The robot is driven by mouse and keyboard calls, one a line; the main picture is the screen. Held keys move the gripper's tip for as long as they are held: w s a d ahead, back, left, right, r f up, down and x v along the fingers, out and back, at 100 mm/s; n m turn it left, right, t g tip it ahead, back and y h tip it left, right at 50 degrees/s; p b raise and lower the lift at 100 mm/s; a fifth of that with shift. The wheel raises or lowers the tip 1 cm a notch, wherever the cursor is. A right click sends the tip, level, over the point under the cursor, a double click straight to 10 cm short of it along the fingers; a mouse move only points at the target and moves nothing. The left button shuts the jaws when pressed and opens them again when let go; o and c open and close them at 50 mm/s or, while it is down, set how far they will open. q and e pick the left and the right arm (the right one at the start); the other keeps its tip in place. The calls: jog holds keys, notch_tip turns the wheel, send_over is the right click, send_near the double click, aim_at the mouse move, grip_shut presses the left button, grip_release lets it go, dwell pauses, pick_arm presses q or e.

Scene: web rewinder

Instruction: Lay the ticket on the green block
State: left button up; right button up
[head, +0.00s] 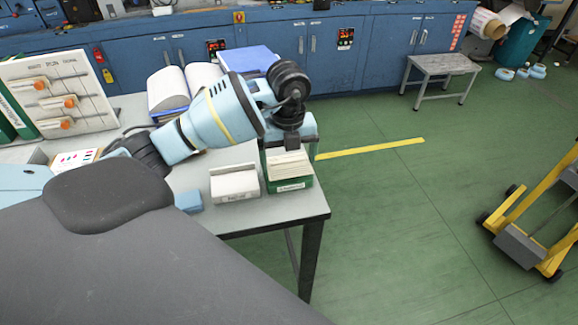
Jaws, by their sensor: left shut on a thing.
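The green block (291,187) stands near the right end of the grey table, with a white label on its front and pale, card-like layers on top. My left gripper (292,146) points down right over the back of this block, its fingertips close to the pale top. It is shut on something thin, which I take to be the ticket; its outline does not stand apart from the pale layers. Whether it touches the block I cannot tell. My right gripper is not in view.
A white block (235,183) stands just left of the green one. An open book (187,84), a blue binder (248,59) and a panel with orange knobs (58,95) are further back. The table's (277,213) right edge is close; green floor lies beyond.

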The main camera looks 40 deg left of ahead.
aim_at(289, 165)
pick_arm(q)
jog(key=shift+w+f, duration=0.15)
jog(key=shift+f, duration=1.65)
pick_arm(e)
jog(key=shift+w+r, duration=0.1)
pick_arm(q)
jog(key=shift+f, duration=0.2)
jog(key=o, duration=0.6)
jog(key=shift+r, duration=0.15)
notch_tip(289, 165, up, 12)
jog(key=p, duration=0.1)
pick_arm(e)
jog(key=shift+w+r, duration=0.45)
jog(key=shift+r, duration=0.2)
